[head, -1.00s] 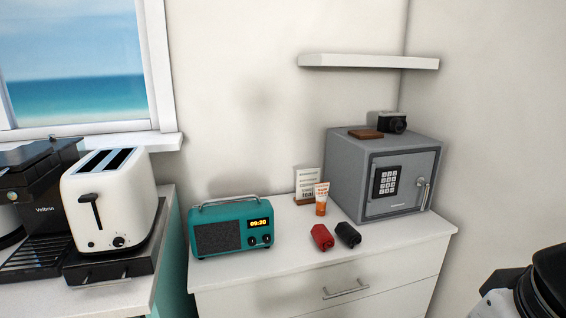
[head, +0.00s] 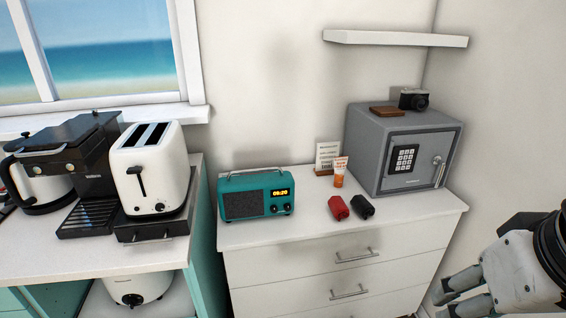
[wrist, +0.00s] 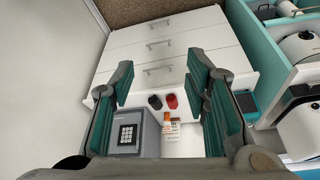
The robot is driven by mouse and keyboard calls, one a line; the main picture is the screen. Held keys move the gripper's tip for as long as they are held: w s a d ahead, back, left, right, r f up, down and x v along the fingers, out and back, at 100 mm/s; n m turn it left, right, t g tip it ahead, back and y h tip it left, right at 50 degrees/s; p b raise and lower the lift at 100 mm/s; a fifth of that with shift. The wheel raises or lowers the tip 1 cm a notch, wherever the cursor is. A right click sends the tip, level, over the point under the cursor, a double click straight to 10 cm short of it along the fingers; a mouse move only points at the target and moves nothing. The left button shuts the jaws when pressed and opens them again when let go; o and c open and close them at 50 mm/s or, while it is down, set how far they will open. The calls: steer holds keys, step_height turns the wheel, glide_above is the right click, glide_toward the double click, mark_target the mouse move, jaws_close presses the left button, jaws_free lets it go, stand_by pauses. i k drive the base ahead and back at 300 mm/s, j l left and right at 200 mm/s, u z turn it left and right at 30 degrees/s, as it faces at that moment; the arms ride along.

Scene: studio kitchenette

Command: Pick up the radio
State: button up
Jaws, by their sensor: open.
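The radio (head: 256,194) is a teal box with a silver handle on top, a dark speaker grille, a lit clock display and two knobs. It stands upright on the left part of the white dresser top. In the wrist view a small part of the radio (wrist: 246,104) shows just right of the right finger, which hides the rest. My gripper (head: 459,291) is at the lower right of the head view, well to the right of the radio and in front of the dresser. In the wrist view my gripper (wrist: 165,98) is open, with nothing between its fingers.
A grey safe (head: 404,150) with a camera (head: 414,99) on top stands right of the radio. A red object (head: 338,208), a black object (head: 362,208), an orange tube (head: 340,172) and a sign stand between. A toaster (head: 150,170) stands on the left counter. A shelf (head: 396,39) hangs above.

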mark_target(245, 196)
steer(key=i+j, duration=0.1)
steer(key=i, duration=0.65)
steer(key=i+j, duration=0.15)
steer(key=i, duration=0.6)
steer(key=u, duration=0.05)
